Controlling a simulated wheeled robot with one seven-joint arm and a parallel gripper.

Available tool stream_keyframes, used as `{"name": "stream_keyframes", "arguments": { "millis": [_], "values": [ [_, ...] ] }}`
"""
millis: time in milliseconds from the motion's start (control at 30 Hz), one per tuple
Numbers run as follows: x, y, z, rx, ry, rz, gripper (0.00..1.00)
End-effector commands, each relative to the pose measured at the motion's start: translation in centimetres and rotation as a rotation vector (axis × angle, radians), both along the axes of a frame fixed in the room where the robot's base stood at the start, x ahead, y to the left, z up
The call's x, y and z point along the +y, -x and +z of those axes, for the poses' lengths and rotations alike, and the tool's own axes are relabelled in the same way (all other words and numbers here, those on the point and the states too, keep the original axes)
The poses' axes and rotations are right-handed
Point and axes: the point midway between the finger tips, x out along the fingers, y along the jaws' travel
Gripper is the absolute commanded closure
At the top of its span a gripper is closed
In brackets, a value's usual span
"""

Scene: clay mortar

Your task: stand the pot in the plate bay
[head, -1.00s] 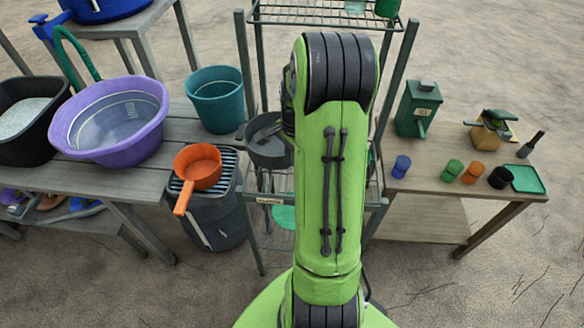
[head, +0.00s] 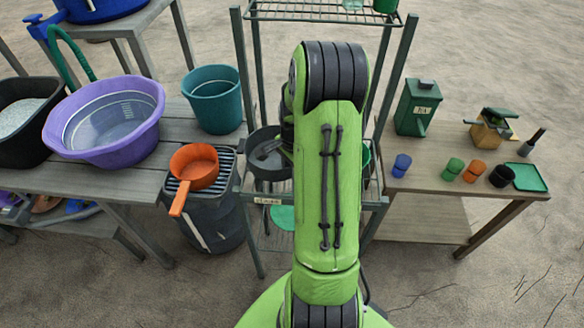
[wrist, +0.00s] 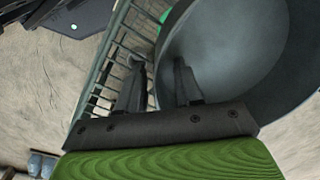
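The pot (head: 270,172) is dark grey and round, at the left side of the metal rack with its opening facing up. The arm hides its right part. In the wrist view the pot (wrist: 235,50) fills the upper right. My gripper (wrist: 160,75) has one dark finger inside the pot and one outside, with the pot's wall between them. The fingertip contact is hard to see. The metal rack (head: 384,100) has wire shelves, and its slats (wrist: 105,75) show left of the fingers. A small label (head: 268,200) is on a lower shelf's front edge. I cannot tell which part is the plate bay.
An orange saucepan (head: 196,166) rests on a dark bin (head: 215,215) just left of the rack. A teal bucket (head: 213,100) and purple tub (head: 105,130) stand on the left bench. The right table (head: 430,185) holds several small cups. A green item (head: 282,217) is low in the rack.

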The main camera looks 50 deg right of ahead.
Motion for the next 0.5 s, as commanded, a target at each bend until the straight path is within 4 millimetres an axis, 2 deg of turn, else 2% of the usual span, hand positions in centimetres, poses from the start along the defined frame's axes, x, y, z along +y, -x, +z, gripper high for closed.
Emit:
{"name": "stream_keyframes", "arguments": {
  "millis": [133,233,500],
  "values": [
    [0.0,0.0,0.1,0.0,0.0,0.0,0.65],
    [0.0,0.0,1.1,-0.002,0.002,0.0,0.65],
    [0.0,0.4,8.3,-0.004,0.005,0.0,0.65]
  ]
}}
